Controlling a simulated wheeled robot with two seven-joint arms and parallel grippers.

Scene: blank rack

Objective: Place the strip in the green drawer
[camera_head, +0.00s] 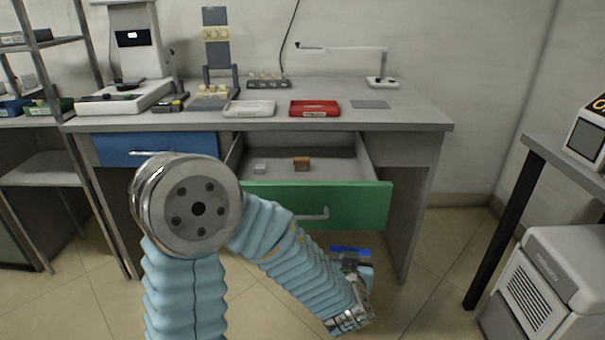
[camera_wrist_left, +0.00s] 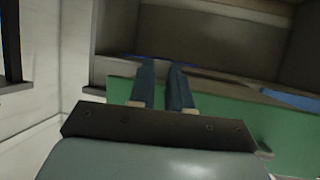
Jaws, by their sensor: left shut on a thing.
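The green drawer (camera_head: 352,208) is pulled out under the desk. A small white piece (camera_head: 260,168) and a brown block (camera_head: 302,163) lie inside it. Its front also shows in the left wrist view (camera_wrist_left: 225,118). My left gripper (camera_head: 350,258) is in front of the drawer front, low and right of the handle. The gripper's two fingers (camera_wrist_left: 165,88) are close together in the wrist view. A blue piece, which looks like the strip (camera_head: 350,250), shows at the fingertips in the head view. The fingers hide most of what they hold. My right gripper is not in view.
The desk top holds a white tray (camera_head: 249,108), a red tray (camera_head: 315,108) and a lamp (camera_head: 382,82). A closed blue drawer (camera_head: 150,148) is left of the green one. A side table (camera_head: 575,160) and a white unit (camera_head: 560,285) stand at the right.

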